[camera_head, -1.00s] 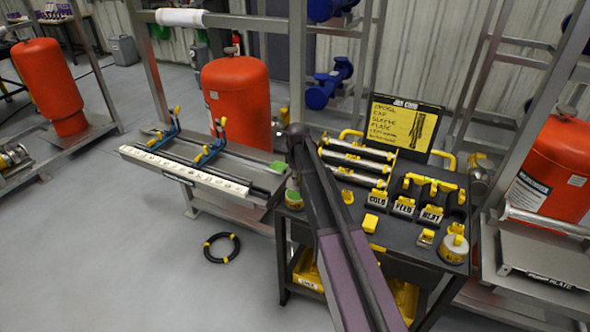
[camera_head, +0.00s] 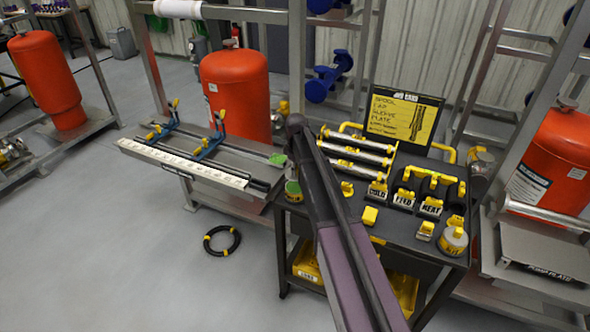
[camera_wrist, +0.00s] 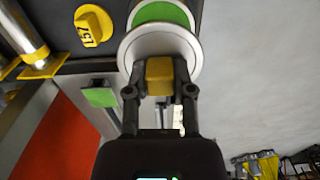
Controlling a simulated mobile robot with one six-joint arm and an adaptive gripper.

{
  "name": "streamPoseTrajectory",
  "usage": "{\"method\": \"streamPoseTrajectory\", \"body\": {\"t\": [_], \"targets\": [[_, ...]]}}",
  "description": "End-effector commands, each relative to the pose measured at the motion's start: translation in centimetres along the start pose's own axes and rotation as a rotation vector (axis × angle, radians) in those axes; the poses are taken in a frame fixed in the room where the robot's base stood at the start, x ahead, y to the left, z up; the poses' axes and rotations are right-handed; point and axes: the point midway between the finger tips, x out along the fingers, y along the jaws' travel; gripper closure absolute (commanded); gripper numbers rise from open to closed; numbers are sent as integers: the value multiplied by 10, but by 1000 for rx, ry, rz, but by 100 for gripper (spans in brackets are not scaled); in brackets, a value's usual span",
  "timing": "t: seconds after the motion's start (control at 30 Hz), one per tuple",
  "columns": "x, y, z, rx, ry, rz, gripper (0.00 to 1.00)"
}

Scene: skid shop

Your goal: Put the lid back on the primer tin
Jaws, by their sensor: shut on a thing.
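The primer tin (camera_head: 292,191) stands at the left edge of the black cart, beside my arm, with a green band showing. In the wrist view the open tin (camera_wrist: 165,14) shows a green inside and a pale rim at the top of the picture. My gripper (camera_wrist: 160,88) is shut on the yellow knob of the lid (camera_wrist: 134,50), a silver round disc. The lid overlaps the near side of the tin in this view; I cannot tell whether they touch. In the head view my forearm hides the gripper and the lid.
The cart top (camera_head: 340,222) also holds silver rods, a yellow block (camera_head: 370,216), label stands (camera_head: 403,201) and another tin (camera_head: 453,242) at right. A bench (camera_head: 190,168) with blue clamps stands left. A black hose ring (camera_head: 221,242) lies on the floor.

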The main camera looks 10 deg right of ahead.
Motion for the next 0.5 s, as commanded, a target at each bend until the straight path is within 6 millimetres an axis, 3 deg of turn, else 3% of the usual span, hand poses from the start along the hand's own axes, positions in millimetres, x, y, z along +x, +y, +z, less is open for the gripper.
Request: {"method": "streamPoseTrajectory", "body": {"t": [0.5], "targets": [[39, 0, -1, -1, 0, 0, 100]]}}
